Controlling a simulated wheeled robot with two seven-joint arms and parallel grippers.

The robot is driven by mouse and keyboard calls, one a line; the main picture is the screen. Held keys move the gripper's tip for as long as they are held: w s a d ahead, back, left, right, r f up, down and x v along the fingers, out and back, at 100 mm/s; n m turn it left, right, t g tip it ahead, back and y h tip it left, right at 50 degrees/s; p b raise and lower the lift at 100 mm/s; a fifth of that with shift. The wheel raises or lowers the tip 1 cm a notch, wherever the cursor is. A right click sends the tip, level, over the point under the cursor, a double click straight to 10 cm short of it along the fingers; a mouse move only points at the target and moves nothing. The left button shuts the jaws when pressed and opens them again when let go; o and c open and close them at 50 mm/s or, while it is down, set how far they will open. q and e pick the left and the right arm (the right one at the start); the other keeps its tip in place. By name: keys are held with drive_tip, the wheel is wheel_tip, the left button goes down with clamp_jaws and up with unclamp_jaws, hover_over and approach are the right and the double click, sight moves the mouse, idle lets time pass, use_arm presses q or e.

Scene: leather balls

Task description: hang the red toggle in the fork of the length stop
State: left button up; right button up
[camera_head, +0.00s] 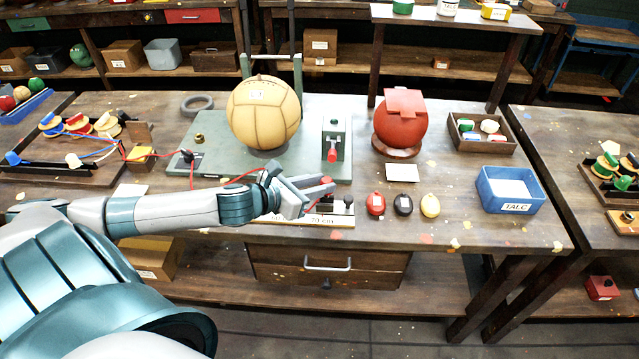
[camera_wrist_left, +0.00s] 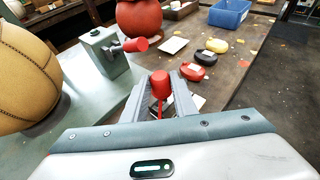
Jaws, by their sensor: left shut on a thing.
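The red toggle (camera_head: 326,181) is between the fingers of my left gripper (camera_head: 312,189), which is shut on it. In the left wrist view the toggle (camera_wrist_left: 160,84) stands up between the fingertips, with red cord below it. A red cord (camera_head: 243,178) runs over the green plate towards the gripper. The length stop (camera_head: 342,206) seems to be the small dark piece on the board marked 70 cm (camera_head: 318,221), just below and right of the gripper. Its fork is too small and partly hidden to make out. My right gripper is not in view.
A tan ball (camera_head: 263,112) sits on the green plate (camera_head: 215,172) beside a grey-green block with a red knob (camera_head: 332,153). Red, black and yellow discs (camera_head: 403,205) lie right of the stop. A blue TALC box (camera_head: 510,190) and a red ball (camera_head: 399,125) stand further right.

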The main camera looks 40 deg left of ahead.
sight(319, 204)
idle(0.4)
use_arm(q)
drive_tip(key=shift+f, duration=0.2)
idle(0.4)
drive_tip(key=shift+f, duration=0.6)
drive_tip(key=shift+f, duration=0.1)
idle(0.4)
drive_tip(key=shift+f+b, duration=0.45)
drive_tip(key=shift+f, duration=0.2)
idle(0.4)
drive_tip(key=o, duration=1)
drive_tip(key=shift+o, duration=0.2)
